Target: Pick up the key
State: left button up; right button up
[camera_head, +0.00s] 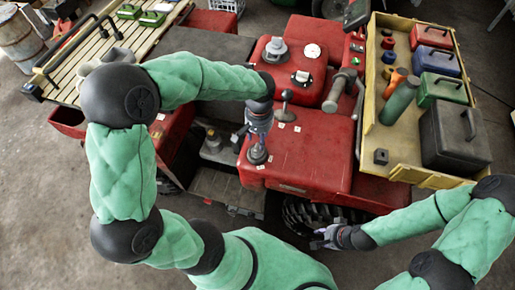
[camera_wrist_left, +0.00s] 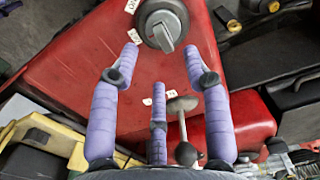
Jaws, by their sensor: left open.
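The key (camera_wrist_left: 166,36) is a grey flat-topped piece upright in a round dark grey lock on a red panel, at the top of the left wrist view. In the head view the lock (camera_head: 257,154) sits near the front edge of the red machine; the key there is too small to make out clearly. My left gripper (camera_head: 258,136) is above the lock. In the left wrist view its purple fingers (camera_wrist_left: 161,58) are open and empty, with the key beyond the tips, apart from them. My right gripper (camera_head: 318,241) is low, by the black tyre.
A lever with a dark knob (camera_wrist_left: 187,152) and a round disc-shaped base stands close to the left fingers. A yellow cargo bed (camera_head: 392,148) with cases and a green bottle (camera_head: 399,102) is at right. A slatted wooden rack (camera_head: 86,66) is at upper left.

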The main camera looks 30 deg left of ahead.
aim_at(258, 146)
pick_arm(q)
jog(key=shift+f, duration=0.5)
notch_tip(258, 146, down, 5)
jog(key=shift+s+f+b, duration=0.1)
jog(key=shift+s+b, duration=0.05)
jog(key=shift+b, duration=0.8)
grip_shut()
